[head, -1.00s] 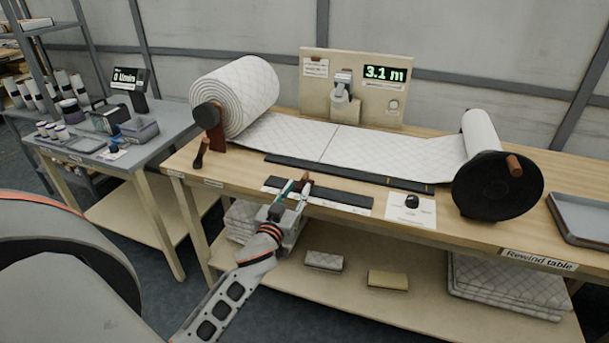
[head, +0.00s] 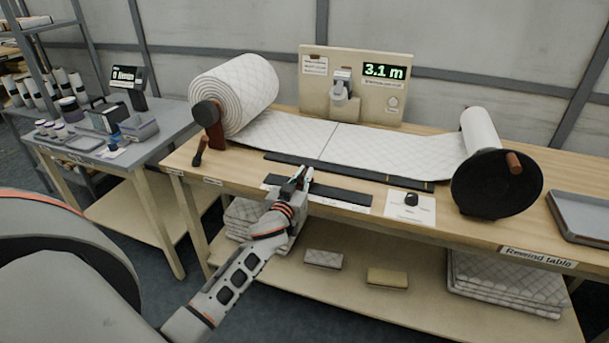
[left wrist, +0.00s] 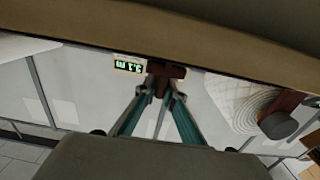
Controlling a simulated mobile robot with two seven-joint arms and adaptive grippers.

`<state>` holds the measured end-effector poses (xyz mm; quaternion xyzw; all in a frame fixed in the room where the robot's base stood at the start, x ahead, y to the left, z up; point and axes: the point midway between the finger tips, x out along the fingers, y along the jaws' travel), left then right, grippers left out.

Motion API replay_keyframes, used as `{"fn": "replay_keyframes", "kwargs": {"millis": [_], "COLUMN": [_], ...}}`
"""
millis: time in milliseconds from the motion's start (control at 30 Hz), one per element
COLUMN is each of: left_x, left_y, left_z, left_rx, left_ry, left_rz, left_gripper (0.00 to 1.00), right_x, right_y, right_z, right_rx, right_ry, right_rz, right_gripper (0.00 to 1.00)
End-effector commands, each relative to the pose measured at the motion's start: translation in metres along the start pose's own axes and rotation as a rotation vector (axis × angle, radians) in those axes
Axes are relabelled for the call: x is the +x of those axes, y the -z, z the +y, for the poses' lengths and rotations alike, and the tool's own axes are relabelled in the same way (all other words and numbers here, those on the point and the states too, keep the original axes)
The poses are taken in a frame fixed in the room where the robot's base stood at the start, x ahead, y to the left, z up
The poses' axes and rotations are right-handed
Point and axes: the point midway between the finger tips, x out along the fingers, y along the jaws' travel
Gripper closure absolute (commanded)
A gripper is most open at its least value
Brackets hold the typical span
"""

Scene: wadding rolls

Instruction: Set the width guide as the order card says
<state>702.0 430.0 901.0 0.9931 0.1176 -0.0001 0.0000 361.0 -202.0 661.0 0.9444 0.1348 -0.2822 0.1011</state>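The width guide is a dark bar (head: 340,196) along the front of the rewind table, with a pale strip along its front edge. A brown piece (left wrist: 166,70) on it shows between my fingertips in the left wrist view. My left gripper (head: 302,178) is at the left part of the bar. Its fingertips (left wrist: 164,92) lie close together on both sides of the brown piece; whether they press on it I cannot tell. A small card (head: 315,65) hangs on the backboard; its text is too small to read. My right gripper is not in view.
White quilted wadding (head: 345,146) runs from the large roll (head: 235,92) to the small right roll (head: 480,130) with a black disc (head: 497,185). A display (head: 385,71) reads 3.1 m.

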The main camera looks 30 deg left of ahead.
Motion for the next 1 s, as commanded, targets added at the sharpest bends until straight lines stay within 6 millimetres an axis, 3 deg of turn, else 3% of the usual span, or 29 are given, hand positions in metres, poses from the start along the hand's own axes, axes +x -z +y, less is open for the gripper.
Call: {"fn": "replay_keyframes", "kwargs": {"millis": [233, 633, 1000], "left_x": [0.000, 0.000, 0.000], "left_y": [-0.001, -0.003, 0.000], "left_z": [0.007, 0.080, 0.090], "left_rx": [-0.003, -0.005, 0.001], "left_ry": [0.000, 0.000, 0.000], "left_rz": [0.000, 0.000, -0.001], "left_gripper": [1.00, 1.00, 1.00], "right_x": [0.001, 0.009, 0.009], "right_y": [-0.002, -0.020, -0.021], "right_z": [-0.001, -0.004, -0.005], "right_rx": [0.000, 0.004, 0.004], "right_ry": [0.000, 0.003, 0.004], "right_rz": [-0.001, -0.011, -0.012], "right_gripper": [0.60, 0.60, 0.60]}}
